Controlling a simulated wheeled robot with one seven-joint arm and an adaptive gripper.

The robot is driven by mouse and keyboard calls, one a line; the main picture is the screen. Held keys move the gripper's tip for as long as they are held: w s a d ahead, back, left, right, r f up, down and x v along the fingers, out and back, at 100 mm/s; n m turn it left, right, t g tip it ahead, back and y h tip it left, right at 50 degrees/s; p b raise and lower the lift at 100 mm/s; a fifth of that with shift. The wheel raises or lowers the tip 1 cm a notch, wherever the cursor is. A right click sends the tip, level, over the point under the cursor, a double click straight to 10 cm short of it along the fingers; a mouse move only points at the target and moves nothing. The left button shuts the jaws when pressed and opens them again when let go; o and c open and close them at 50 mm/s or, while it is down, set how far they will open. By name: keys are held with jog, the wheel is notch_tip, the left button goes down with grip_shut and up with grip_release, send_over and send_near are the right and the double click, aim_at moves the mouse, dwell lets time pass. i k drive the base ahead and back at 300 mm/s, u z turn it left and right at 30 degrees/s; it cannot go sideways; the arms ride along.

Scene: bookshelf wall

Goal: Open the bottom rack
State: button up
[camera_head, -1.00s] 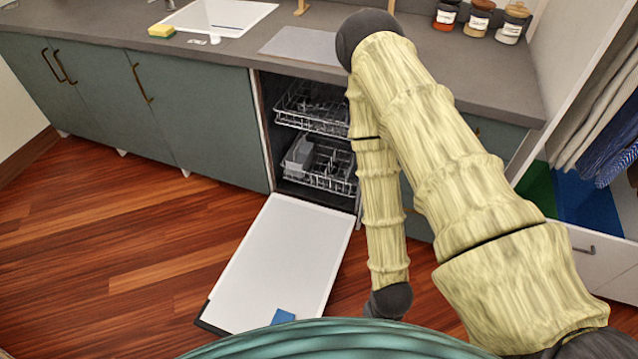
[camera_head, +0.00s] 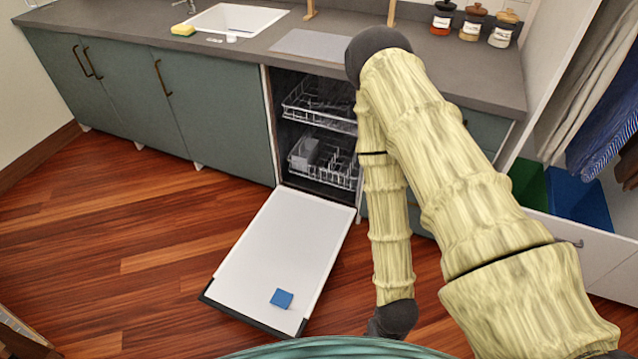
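The bottom rack (camera_head: 322,172) is a wire rack low inside the open dishwasher, with a grey cutlery basket (camera_head: 303,154) at its left. It sits within the dishwasher opening, and its right end is close to my arm in the picture. The upper rack (camera_head: 320,108) is above it, also inside. The dishwasher door (camera_head: 277,250) is folded down, white side up, with a small blue block (camera_head: 282,298) on it near its outer edge. My arm comes down at the right of the door, and my gripper is not visible.
Teal cabinets (camera_head: 210,115) stand left of the dishwasher under a grey countertop (camera_head: 140,50) with a sink (camera_head: 238,18) and jars (camera_head: 472,22). At the right is an open wardrobe with hanging clothes (camera_head: 600,120). Wooden floor (camera_head: 120,250) is clear at left.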

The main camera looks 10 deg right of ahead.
aim_at(336, 148)
jog(key=u, duration=0.85)
jog(key=i, duration=0.5)
jog(key=z, duration=0.45)
